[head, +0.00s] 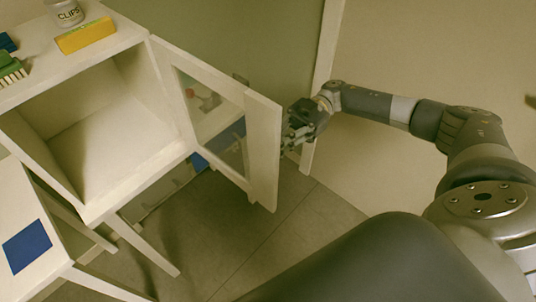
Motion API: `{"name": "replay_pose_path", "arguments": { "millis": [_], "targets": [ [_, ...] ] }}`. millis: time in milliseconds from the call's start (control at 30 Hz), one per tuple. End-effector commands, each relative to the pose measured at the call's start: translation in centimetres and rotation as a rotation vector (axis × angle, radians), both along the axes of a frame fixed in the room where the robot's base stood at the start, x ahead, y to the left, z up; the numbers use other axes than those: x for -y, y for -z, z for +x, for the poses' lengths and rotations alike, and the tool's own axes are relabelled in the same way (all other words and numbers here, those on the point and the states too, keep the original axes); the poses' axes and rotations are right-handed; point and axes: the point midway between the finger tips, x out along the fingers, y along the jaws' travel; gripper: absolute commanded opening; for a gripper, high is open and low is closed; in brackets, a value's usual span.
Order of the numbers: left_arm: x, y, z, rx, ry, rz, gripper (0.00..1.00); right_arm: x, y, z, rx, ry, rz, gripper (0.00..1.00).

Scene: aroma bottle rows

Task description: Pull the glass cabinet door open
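The glass cabinet door (262,150) is a cream frame around a clear pane (212,115). It stands swung out from the right side of the cabinet (92,210), well open. The cabinet's inside (100,120) shows and looks empty. My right gripper (292,138) is at the outer edge of the door, on its far side. The door's edge hides part of the fingers, so I cannot tell whether they are open or shut, or touching the door. My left gripper is not in view.
On the cabinet top are a jar marked CLIPS (66,13), a yellow box (86,35) and a green brush (10,70). A low white table with a blue square (27,246) stands at the lower left. The floor (225,240) before the door is clear.

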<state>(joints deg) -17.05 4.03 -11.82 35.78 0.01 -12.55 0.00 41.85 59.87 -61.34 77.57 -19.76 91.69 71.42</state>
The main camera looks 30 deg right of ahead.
Motion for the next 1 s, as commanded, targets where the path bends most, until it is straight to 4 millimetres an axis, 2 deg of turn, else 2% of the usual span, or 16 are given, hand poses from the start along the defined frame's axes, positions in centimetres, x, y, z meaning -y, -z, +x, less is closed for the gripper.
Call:
{"name": "replay_pose_path", "arguments": {
  "millis": [100, 200, 600, 700, 733, 1000],
  "targets": [
    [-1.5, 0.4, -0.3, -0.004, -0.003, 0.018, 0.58, 0.4, 0.2, 0.2, -0.003, -0.001, -0.004, 0.00],
    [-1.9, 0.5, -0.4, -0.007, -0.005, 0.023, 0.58, 0.6, 0.2, 0.4, -0.004, 0.000, -0.005, 0.00],
    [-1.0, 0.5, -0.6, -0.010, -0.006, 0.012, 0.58, 0.7, 0.1, 0.4, -0.003, 0.000, -0.004, 0.00],
    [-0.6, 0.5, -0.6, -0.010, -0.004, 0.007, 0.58, 0.7, 0.1, 0.4, -0.003, 0.000, -0.004, 0.25],
    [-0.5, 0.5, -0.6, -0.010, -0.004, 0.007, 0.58, 0.7, 0.1, 0.4, -0.003, 0.000, -0.004, 0.29],
    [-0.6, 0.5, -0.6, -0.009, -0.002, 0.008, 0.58, 0.7, 0.0, 0.5, 0.000, 0.001, -0.002, 0.29]
  ]
}}
